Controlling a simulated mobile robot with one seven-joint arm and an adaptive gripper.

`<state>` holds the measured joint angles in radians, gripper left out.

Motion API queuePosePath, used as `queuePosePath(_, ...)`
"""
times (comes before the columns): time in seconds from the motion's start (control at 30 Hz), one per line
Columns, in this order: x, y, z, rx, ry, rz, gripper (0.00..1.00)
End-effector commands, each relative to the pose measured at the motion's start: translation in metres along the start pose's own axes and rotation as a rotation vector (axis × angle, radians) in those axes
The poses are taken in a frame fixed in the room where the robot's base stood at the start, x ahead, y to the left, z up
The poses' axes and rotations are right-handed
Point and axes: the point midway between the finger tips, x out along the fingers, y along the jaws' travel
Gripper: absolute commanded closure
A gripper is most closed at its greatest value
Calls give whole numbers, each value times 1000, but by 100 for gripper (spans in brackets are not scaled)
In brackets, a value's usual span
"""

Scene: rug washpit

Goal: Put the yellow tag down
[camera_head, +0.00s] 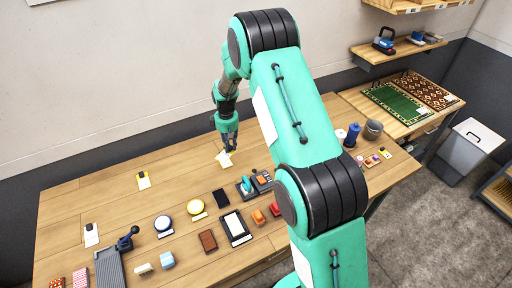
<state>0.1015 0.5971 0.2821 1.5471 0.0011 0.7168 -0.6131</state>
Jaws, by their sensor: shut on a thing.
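My gripper (228,148) points down over the back middle of the wooden table. It is shut on a small pale yellow tag (223,158), which shows just below the fingertips, tilted. I cannot tell whether the tag touches the tabletop. Another tag, white and yellow with a dark spot (143,180), lies flat to the left on the table (100,205). A white tag with a dark spot (91,235) lies farther left, and a small yellow and white one (386,153) lies at the right end.
Round brushes or tins (195,207), a dark-framed pad (235,228), a brown block (208,240) and a grey lever tool (112,263) stand in front. A blue spool (352,135) and grey pot (373,130) stand right. Bare wood surrounds the gripper on the left.

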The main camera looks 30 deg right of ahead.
Motion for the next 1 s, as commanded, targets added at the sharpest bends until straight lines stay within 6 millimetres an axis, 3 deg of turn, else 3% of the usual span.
queuePosePath(0.03, -4, 21, 6, 54, 0, 0, 91)
queuePosePath(0.2, -8, 84, 26, 238, 0, -1, 91)
queuePosePath(0.3, -10, 116, 39, 332, 0, -1, 91)
queuePosePath(0.5, -12, 159, 60, 464, 0, -1, 91)
queuePosePath(0.7, -12, 175, 68, 514, -1, -1, 91)
queuePosePath(1.0, -12, 175, 68, 517, -1, -1, 91)
